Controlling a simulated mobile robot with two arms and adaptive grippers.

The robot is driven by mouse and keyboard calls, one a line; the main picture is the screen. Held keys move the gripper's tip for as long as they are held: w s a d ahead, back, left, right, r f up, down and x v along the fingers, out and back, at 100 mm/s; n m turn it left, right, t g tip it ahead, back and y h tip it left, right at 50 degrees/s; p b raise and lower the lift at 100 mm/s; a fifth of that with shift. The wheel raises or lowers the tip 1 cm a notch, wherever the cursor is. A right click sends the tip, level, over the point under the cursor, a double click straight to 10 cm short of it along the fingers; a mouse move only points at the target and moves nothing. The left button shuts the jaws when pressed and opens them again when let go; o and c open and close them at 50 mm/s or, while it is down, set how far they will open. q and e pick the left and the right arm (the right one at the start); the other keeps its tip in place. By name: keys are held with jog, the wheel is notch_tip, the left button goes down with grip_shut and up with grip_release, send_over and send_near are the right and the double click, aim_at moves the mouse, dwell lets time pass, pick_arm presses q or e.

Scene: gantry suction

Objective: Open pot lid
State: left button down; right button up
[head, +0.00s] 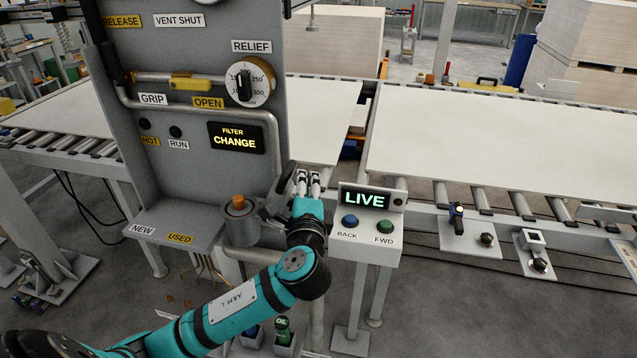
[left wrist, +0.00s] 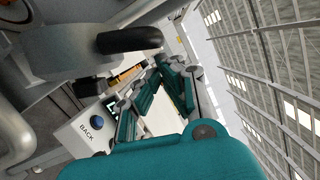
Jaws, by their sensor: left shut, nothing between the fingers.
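The pot (head: 240,226) is a grey cylinder on the front of the machine, right of the NEW and USED shelf. An orange piece (head: 238,201) shows at its top. A grey, dark-edged part (head: 282,194) stands tilted at the pot's right and looks like the lid, swung up; the arm partly hides it. My left gripper (head: 309,180) is right of this part, fingers shut and empty; I cannot tell whether they touch it. In the left wrist view, its teal fingers (left wrist: 164,80) lie close together, with a large grey rounded part at upper left. My right gripper is not in view.
A control box with a LIVE display (head: 364,198) and blue BACK (head: 350,221) and green FWD (head: 384,227) buttons stands close right of the gripper. The grey machine panel (head: 190,60) rises behind. Roller conveyors carry white sheets (head: 500,130). Bottles stand low beneath the arm.

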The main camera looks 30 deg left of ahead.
aim_at(288, 170)
pick_arm(q)
jog(key=shift+w, duration=0.1)
jog(key=a+r+n+p, duration=0.1)
jog(key=a, duration=0.1)
jog(key=s+a+r+n+p, duration=0.1)
jog(key=r+n, duration=0.1)
jog(key=shift+s+a+g+p, duration=0.1)
jog(key=shift+a+g+p, duration=0.25)
jog(key=shift+g+p, duration=0.05)
jog(key=shift+s+a+r+n, duration=0.15)
jog(key=shift+s+a+n, duration=0.05)
jog(key=shift+a+n, duration=0.5)
jog(key=shift+d, duration=0.1)
jog(key=shift+w, duration=0.1)
